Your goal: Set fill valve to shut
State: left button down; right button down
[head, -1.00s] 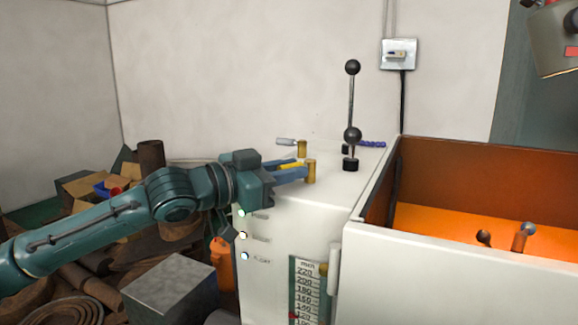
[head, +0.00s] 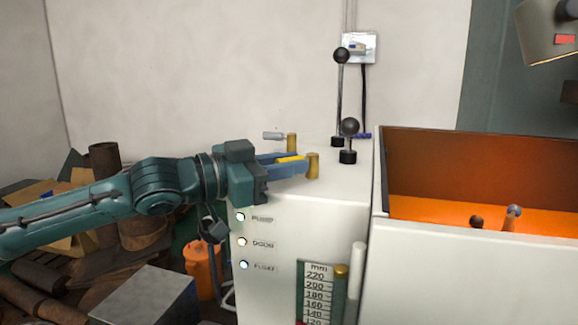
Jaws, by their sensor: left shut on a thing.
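Two small valves with brass posts stand on top of the white cabinet (head: 345,185). The nearer valve has a brass post (head: 312,166) and a yellow handle (head: 290,159) that points left, toward my gripper. My left gripper (head: 294,163) is shut on this yellow handle, with its blue fingers along the handle and their tips close to the post. The farther valve has a brass post (head: 292,142) and a grey handle (head: 273,136), also pointing left. No label shows which of them is the fill valve. My right gripper is not in view.
Two black-ball levers (head: 349,127) (head: 341,56) rise just right of the valves. An open tank (head: 470,262) with an orange interior is at right. A level gauge (head: 317,290) and lit lamps (head: 240,217) are on the cabinet front. Clutter and a metal block (head: 145,297) lie at left.

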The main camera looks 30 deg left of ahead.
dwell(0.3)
pick_arm(q)
jog(key=c, duration=1.4)
grip_release()
jog(key=shift+o, duration=0.3)
jog(key=shift+a+f, duration=0.1)
